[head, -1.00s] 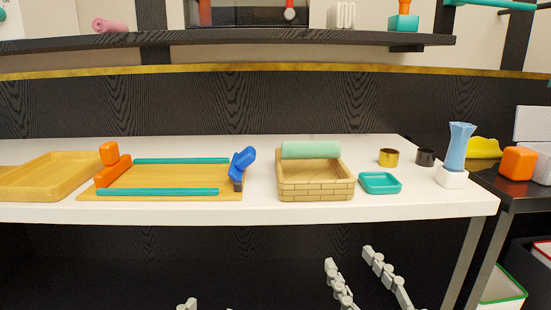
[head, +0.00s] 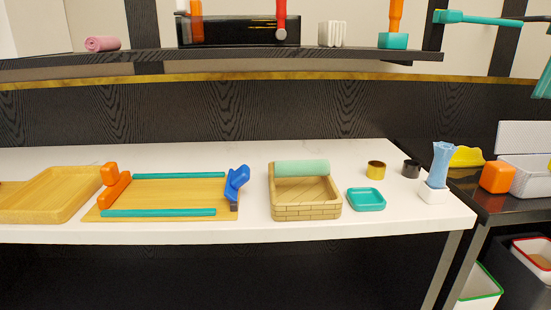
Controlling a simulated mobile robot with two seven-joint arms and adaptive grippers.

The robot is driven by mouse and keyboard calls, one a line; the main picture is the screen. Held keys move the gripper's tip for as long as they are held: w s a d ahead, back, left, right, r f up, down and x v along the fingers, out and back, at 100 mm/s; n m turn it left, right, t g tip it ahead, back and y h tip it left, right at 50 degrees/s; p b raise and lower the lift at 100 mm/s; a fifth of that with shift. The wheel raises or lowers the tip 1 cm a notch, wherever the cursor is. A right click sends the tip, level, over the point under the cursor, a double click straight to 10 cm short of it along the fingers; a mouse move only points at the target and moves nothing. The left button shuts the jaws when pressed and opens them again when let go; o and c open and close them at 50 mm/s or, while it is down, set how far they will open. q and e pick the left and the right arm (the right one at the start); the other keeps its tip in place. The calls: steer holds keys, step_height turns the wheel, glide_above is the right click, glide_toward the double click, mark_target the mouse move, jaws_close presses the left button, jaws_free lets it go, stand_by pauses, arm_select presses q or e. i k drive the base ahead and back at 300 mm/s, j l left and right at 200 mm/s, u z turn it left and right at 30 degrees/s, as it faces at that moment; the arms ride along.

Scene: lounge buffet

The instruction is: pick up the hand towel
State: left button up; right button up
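A mint-green rolled cloth (head: 302,167), which looks like the hand towel, lies across the back of a square woven-look basket (head: 306,211) on the white counter. A smaller pink roll (head: 102,43) lies on the dark upper shelf at the left. I cannot tell for certain which roll is the hand towel. Neither of my grippers shows in the head view now.
On the white counter (head: 300,232), a wooden board (head: 170,191) with teal bars and a wooden tray (head: 60,190) lie left of the basket. A teal dish (head: 366,199), gold cup (head: 376,170), black cup (head: 411,168) and blue vase (head: 442,165) stand right of it.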

mark_target(308, 168)
steer(key=k, duration=1)
